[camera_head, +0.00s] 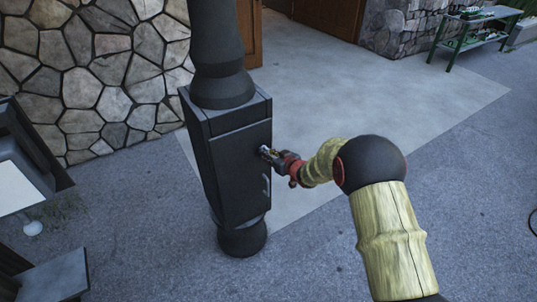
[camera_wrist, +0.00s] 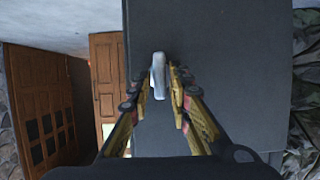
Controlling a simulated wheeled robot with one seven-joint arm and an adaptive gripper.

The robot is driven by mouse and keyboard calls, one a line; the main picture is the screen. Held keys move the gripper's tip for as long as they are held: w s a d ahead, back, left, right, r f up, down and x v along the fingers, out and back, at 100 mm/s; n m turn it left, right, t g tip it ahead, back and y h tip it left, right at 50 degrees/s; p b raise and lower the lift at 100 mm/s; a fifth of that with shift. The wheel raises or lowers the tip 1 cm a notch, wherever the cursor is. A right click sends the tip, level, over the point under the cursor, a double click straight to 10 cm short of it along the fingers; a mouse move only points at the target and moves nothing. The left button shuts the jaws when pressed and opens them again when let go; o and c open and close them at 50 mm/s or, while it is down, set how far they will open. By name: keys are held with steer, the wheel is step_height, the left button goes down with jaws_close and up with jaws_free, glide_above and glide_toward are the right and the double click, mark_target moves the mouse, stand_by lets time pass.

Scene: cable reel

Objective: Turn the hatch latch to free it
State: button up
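The hatch (camera_head: 240,172) is a dark grey door on the front of a black stove-like post; its flat face fills the middle of the wrist view (camera_wrist: 220,65). The latch (camera_wrist: 158,75) is a small pale metal lever, standing roughly upright in the wrist view. My gripper (camera_wrist: 160,85) has its two fingertips on either side of the latch, with a narrow gap on the right; contact on the left is hard to tell. In the head view my gripper (camera_head: 274,156) is at the door's upper right edge and mostly hides the latch.
A small bar handle (camera_head: 265,186) sits on the door below my gripper. A stone wall (camera_head: 90,70) stands behind on the left. A grey bench (camera_head: 50,279) is at lower left, and a green shelf (camera_head: 470,35) is far right. The paved floor right of the post is clear.

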jaws_close()
steer(key=shift+p, duration=0.6)
steer(key=m+y+p, duration=0.2)
steer(key=m, duration=0.2)
steer(key=f+m+y+p, duration=0.1)
steer(key=m+y+p, duration=0.2)
steer(key=m, duration=0.1)
steer(key=d+m+g+y+p, duration=0.1)
steer(key=m+y+p, duration=0.1)
steer(key=m, duration=0.3)
steer(key=shift+w+f+y+p, duration=0.15)
steer(key=shift+w+y+p, duration=0.2)
steer(key=shift+p, duration=0.25)
steer(key=shift+m, duration=0.4)
steer(key=shift+o, duration=1.6)
jaws_free()
